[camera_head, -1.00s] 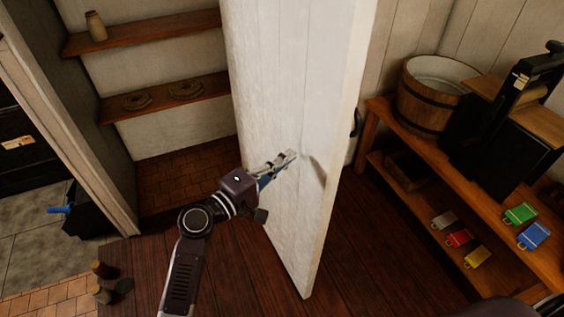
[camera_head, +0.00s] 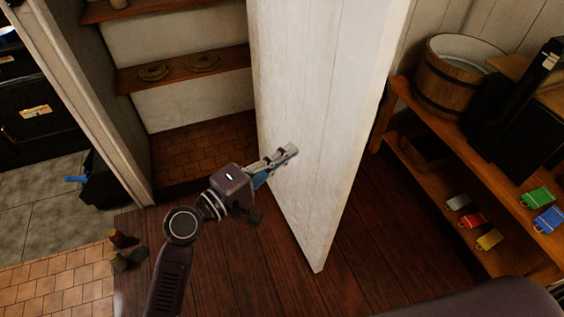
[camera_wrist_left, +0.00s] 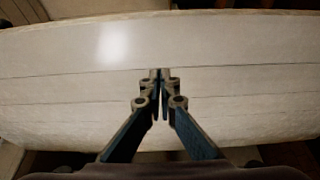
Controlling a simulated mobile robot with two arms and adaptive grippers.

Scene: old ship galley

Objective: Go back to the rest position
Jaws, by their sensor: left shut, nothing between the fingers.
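My left gripper (camera_head: 290,151) is shut and empty, in front of the white door (camera_head: 335,120). In the left wrist view its closed fingertips (camera_wrist_left: 160,74) point at the white boards of the door (camera_wrist_left: 235,60). I cannot tell whether the tips touch the door. The door stands open, its free edge towards the right. My left arm (camera_head: 182,225) reaches up from the lower left. My right gripper is not in view.
An alcove shelf (camera_head: 185,70) holds coiled rope. A wooden bench (camera_head: 480,190) at right carries a wooden bucket (camera_head: 445,80) and several coloured tags. Small brown objects (camera_head: 122,238) stand on the floor at left. The wooden floor (camera_head: 240,285) before the door is clear.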

